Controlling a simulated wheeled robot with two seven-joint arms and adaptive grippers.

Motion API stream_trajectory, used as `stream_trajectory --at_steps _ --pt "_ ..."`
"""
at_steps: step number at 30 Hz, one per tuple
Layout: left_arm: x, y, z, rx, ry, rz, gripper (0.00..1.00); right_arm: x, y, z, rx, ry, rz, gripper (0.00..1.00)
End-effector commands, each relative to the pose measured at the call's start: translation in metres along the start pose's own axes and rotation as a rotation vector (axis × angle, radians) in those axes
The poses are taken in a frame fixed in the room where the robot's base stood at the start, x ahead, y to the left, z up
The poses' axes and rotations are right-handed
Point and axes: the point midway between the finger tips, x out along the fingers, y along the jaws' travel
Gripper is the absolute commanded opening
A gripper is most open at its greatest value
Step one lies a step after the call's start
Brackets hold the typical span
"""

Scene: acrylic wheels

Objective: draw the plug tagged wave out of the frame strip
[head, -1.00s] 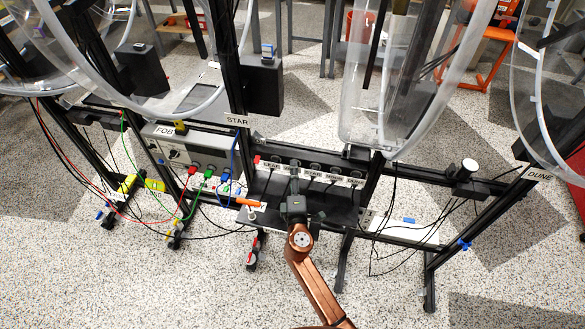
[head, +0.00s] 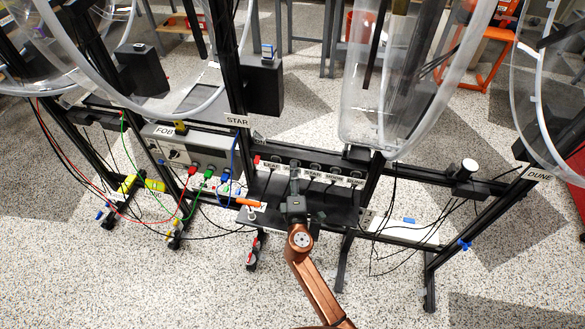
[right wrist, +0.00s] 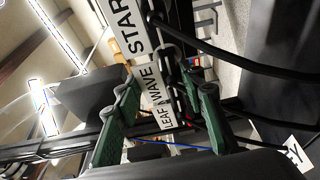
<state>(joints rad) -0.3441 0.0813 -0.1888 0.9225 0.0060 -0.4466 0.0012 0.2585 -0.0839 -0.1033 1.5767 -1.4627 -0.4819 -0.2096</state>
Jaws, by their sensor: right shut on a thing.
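The frame strip (head: 312,174) is a white-labelled black strip low on the middle rig. Its LEAF and STAR tags can be read in the head view. In the right wrist view the wave tag (right wrist: 151,77) lies between the LEAF and STAR tags, beside the fingertips of my right gripper (right wrist: 178,62). The gripper is shut on the plug at the wave place. The plug is mostly hidden by the fingers, and its depth in the strip cannot be told. My left gripper is out of view.
A black shelf (head: 338,212) lies below the strip. A grey box (head: 190,150) with coloured plugs and leads stands to the left. A black post (head: 236,90) and clear acrylic wheels (head: 360,110) rise close by. Loose black cables hang at the right.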

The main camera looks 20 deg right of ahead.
Motion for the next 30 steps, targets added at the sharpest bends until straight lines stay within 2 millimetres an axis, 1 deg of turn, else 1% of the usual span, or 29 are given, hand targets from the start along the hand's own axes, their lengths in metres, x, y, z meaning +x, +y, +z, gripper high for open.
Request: stream_trajectory --at_steps 1,5,6,14,23,30 --pt "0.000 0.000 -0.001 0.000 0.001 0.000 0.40 0.000 0.000 0.000 0.000 0.000 0.000 0.17" --pt "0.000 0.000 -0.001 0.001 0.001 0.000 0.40 0.000 0.000 0.000 0.000 0.000 0.000 0.08" --pt "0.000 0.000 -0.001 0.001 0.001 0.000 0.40 0.000 0.000 0.000 0.000 -0.001 0.000 0.08" --pt "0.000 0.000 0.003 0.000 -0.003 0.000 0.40 -0.004 0.000 -0.001 0.000 0.000 0.000 0.07" --pt "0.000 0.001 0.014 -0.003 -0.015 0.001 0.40 -0.015 0.000 -0.005 -0.001 0.000 0.000 0.07" --pt "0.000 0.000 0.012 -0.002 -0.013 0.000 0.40 -0.024 0.000 -0.007 0.000 0.000 0.000 0.07"
